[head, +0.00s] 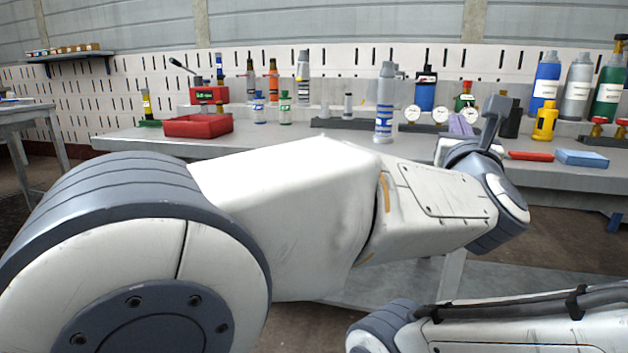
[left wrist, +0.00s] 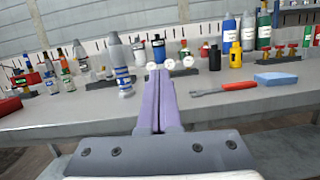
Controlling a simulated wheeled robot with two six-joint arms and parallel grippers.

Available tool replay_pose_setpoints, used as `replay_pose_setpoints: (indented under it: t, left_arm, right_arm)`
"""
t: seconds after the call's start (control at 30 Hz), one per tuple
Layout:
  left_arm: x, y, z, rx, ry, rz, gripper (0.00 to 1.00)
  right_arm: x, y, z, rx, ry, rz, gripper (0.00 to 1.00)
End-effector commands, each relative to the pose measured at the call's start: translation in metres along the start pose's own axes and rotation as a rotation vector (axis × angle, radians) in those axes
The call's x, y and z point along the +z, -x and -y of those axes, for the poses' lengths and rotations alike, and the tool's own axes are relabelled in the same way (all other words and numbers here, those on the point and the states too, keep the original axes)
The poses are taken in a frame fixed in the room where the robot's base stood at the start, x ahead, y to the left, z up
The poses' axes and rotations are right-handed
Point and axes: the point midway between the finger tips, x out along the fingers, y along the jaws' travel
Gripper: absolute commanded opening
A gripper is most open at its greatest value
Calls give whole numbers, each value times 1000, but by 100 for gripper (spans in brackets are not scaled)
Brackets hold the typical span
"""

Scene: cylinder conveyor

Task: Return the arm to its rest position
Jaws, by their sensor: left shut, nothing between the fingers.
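My left arm stretches across the head view from the left. Its purple gripper fingers (head: 460,124) show small beyond the wrist, over the workbench (head: 340,150). In the left wrist view the left gripper (left wrist: 158,74) points toward the bench with its two fingers together and nothing between them. A grey-white cylinder with blue bands (head: 384,112) stands upright on the bench to the left of the fingers. It also shows in the left wrist view (left wrist: 122,78), apart from the fingers. My right gripper is not in view.
A red tray (head: 198,125) sits on the bench at the left. Several bottles and gauges (head: 412,114) line the back. A blue block (head: 582,158) and a red-handled tool (head: 530,155) lie at the right. The front strip of the bench is mostly clear.

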Motion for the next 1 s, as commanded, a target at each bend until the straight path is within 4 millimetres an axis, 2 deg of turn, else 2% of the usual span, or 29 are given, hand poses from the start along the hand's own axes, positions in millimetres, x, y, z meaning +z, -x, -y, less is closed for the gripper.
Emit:
replay_pose_setpoints:
  t: [0.37,0.57,0.67,0.77,0.87,0.97,1.0]
  left_arm:
    - [-47,-11,-32,-81,-398,-83,0]
    - [-96,-10,-70,-175,-749,-173,0]
    - [-129,-2,-97,-253,-962,-236,0]
    - [-170,14,-133,-368,-1210,-316,0]
    - [-219,46,-177,-549,-1487,-409,0]
    - [-264,92,-220,-784,-1729,-485,0]
    - [-280,113,-236,-887,-1809,-508,0]
  right_arm:
    - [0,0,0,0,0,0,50]
    - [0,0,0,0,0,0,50]
    - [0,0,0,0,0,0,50]
    - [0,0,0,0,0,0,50]
    - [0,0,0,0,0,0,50]
    - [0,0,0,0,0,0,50]
    - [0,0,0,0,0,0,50]
